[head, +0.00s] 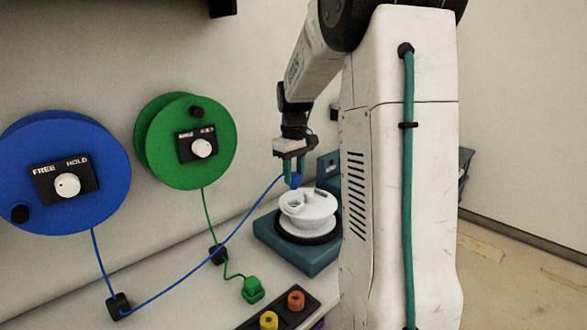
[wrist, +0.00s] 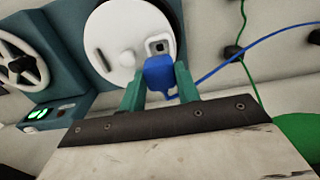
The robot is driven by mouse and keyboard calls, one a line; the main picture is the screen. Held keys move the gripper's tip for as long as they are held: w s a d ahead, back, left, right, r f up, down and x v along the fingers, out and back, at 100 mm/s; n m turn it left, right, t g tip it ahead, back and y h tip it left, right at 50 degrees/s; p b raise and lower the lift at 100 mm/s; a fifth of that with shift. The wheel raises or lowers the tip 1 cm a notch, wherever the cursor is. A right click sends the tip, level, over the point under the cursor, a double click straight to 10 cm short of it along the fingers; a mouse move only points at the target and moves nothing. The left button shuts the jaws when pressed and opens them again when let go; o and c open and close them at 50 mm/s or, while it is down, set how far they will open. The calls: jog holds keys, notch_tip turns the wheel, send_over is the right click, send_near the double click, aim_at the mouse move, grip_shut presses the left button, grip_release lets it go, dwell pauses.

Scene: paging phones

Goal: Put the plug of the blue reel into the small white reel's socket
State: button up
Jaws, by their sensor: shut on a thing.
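My gripper (head: 294,166) is shut on the blue plug (head: 296,180), its teal fingers on both sides of it. The plug also shows in the wrist view (wrist: 159,74), just beside the socket (wrist: 160,46) on top of the small white reel (wrist: 112,45). In the head view the white reel (head: 308,214) sits on a teal base, and the plug hangs above its left part. I cannot tell the exact gap between plug and socket. The blue cord (head: 205,265) runs from the plug through a black block to the blue reel (head: 95,145) on the wall.
A green reel (head: 218,150) hangs on the wall; its green plug (head: 252,290) lies on the surface. A black strip with orange (head: 296,300) and yellow (head: 268,320) pieces is in front. A handwheel (wrist: 22,62) and a green display (wrist: 38,114) are left in the wrist view.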

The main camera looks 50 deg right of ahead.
aim_at(294, 189)
jog(key=shift+f, duration=1.65)
jog(key=shift+f, duration=1.3)
jog(key=o, duration=1.3)
jog(key=shift+r, duration=4.55)
